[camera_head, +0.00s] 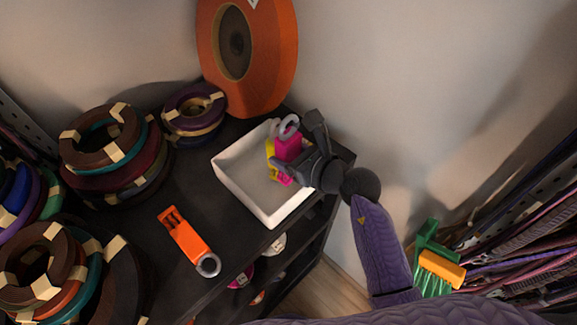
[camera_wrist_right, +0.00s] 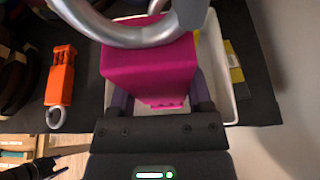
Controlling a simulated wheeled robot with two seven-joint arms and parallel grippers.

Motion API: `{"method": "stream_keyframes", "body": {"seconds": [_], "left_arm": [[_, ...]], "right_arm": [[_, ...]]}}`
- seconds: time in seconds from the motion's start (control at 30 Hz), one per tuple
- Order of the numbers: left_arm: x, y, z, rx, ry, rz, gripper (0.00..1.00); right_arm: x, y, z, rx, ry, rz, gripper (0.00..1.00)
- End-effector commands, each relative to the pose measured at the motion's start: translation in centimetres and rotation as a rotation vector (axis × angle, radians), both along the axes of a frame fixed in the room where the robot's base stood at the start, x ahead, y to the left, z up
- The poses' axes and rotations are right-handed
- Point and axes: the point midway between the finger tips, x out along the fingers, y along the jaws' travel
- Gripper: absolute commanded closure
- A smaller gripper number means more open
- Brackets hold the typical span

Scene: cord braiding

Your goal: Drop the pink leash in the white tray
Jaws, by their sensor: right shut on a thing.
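The pink leash (camera_head: 288,146) is a magenta block with a grey metal ring. My right gripper (camera_head: 300,155) is shut on it and holds it over the right part of the white tray (camera_head: 231,183). In the right wrist view the pink leash (camera_wrist_right: 150,72) fills the middle, between the fingers, with its ring towards the camera. The white tray (camera_wrist_right: 236,100) shows behind it. A yellow piece (camera_head: 271,158) shows at the tray beside the pink leash; it is partly hidden. My left gripper is not in view.
An orange leash (camera_head: 188,240) with a ring lies on the dark shelf top (camera_head: 165,198) left of the tray. Stacked cord coils (camera_head: 110,140) stand at the left. A large orange spool (camera_head: 270,50) stands behind the tray. A wall is close on the right.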

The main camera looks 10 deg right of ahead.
Motion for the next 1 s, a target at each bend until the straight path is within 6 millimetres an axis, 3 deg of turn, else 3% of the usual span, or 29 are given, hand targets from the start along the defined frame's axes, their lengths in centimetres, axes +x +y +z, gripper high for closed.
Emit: {"method": "stream_keyframes", "body": {"seconds": [0.1, 0.2, 0.93, 0.97, 1.0], "left_arm": [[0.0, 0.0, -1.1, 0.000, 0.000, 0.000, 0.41], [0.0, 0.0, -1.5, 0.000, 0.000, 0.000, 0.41], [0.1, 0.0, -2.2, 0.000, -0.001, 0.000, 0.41], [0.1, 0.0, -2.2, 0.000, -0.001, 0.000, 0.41], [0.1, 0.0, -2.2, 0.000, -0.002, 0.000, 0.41]], "right_arm": [[0.0, 0.0, -2.7, 0.001, 0.003, -0.002, 1.00], [0.0, 0.0, -4.0, 0.001, 0.002, -0.001, 1.00], [0.0, 0.0, -5.1, 0.000, 0.000, -0.001, 1.00], [0.0, 0.0, -5.1, -0.001, 0.001, -0.001, 0.32], [0.0, 0.0, -5.1, -0.001, 0.001, -0.001, 0.23]]}}
